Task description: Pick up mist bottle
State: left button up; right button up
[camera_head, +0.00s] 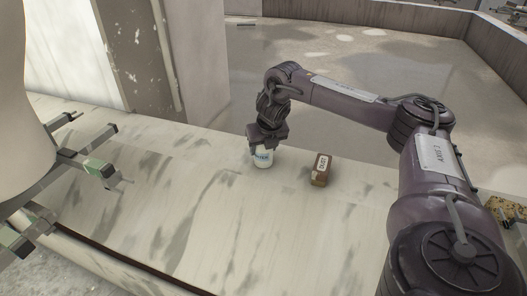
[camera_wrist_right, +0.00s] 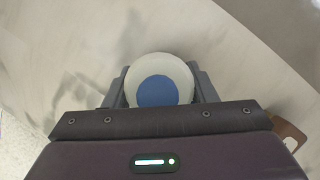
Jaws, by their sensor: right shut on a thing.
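A white bottle with a blue label (camera_head: 263,158), likely the mist bottle, stands upright at the far part of the marbled counter. In the right wrist view its round pale top with a blue centre (camera_wrist_right: 158,84) sits between the two fingers. My right gripper (camera_head: 266,148) reaches down over the bottle from above and is shut on it. The gripper hides the bottle's upper part in the head view. I cannot tell whether the bottle's base touches the counter. My left gripper is not clearly in view.
The counter's middle (camera_head: 190,210) is clear.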

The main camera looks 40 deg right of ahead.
jog(key=shift+c, duration=0.6)
jog(key=shift+r, duration=0.1)
